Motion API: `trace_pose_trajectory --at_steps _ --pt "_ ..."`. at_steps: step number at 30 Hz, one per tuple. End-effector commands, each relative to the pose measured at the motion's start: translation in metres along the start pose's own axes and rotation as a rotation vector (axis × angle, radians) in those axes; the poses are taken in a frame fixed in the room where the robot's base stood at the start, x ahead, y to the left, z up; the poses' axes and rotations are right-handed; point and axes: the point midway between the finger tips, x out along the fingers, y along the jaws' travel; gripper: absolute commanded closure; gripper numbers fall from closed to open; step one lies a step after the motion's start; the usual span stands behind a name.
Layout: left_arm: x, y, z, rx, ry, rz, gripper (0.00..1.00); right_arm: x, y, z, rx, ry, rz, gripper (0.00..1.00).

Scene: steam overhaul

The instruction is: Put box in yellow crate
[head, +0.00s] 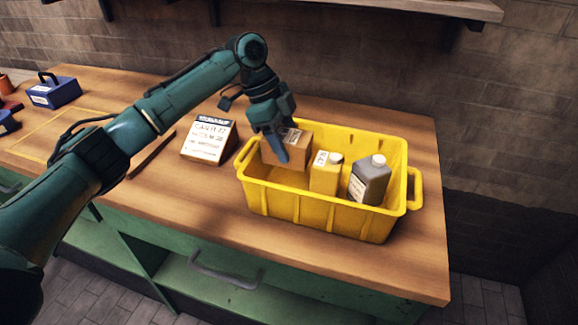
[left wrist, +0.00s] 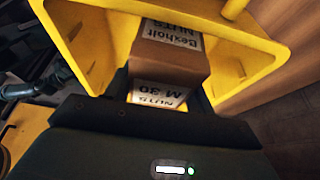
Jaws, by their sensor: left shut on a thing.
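The yellow crate (head: 315,213) stands on the right part of the wooden workbench. A brown cardboard box (head: 298,145) with white labels is inside the crate's left end. My left gripper (head: 281,150) reaches down from above and is shut on this box. In the left wrist view the box (left wrist: 170,62) sits between the fingers, with labels reading "Bexholt NUTS" and "NUTS M 30", and yellow crate walls (left wrist: 110,22) surround it. Whether the box touches the crate floor cannot be told. My right gripper is not in view.
A yellow can (head: 324,176) and a grey bottle (head: 369,182) with a white cap stand in the crate's middle and right. A sign block (head: 208,140) stands left of the crate. A blue toolbox (head: 54,92) is far left. A shelf (head: 430,8) hangs above.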

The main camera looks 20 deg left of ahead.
Motion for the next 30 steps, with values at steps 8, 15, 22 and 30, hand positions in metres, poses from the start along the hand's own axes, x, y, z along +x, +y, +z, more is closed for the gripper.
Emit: trace_pose_trajectory --at_steps 8,15,22,30 --pt "0.026 0.000 0.011 -0.001 0.002 -0.001 0.79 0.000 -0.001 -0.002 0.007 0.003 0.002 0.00" --pt "0.060 0.000 0.025 0.000 0.001 0.000 0.79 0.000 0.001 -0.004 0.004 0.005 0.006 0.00" --pt "0.066 -0.001 0.027 0.001 0.002 -0.003 0.79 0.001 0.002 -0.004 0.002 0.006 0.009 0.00" --pt "0.069 0.000 0.029 0.000 0.001 -0.001 0.42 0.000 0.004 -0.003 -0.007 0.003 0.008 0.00"
